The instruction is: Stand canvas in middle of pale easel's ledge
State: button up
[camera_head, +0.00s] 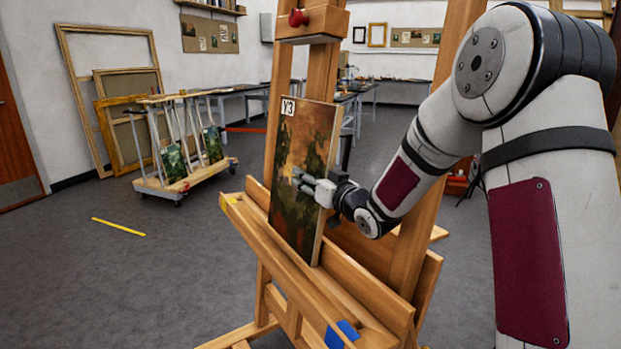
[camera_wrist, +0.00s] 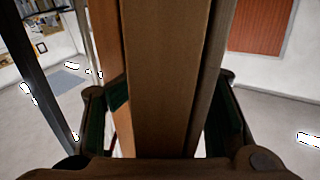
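The canvas (camera_head: 297,215) is a dark green and orange painting with a "Y3" label at its top left corner. It is upright on the wooden easel, its lower edge at the ledge (camera_head: 292,276) and hidden behind the ledge's front lip, away from both ends. I cannot tell whether its bottom touches. My gripper (camera_head: 318,186) is at the canvas's right side edge, one finger across its painted face. In the wrist view the canvas edge (camera_wrist: 165,80) fills the middle between my two fingers, and the fingertips look closed against both sides.
The easel's upright (camera_head: 430,160) rises behind the canvas, close to my arm. Yellow tape marks the ledge's far end and blue tape (camera_head: 341,334) its near end. A cart (camera_head: 181,178) with canvases stands left; empty frames lean on the wall.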

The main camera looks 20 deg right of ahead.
jog(key=shift+s+a, duration=0.1)
jog(key=shift+a, duration=0.05)
jog(key=v, duration=0.8)
dwell(0.6)
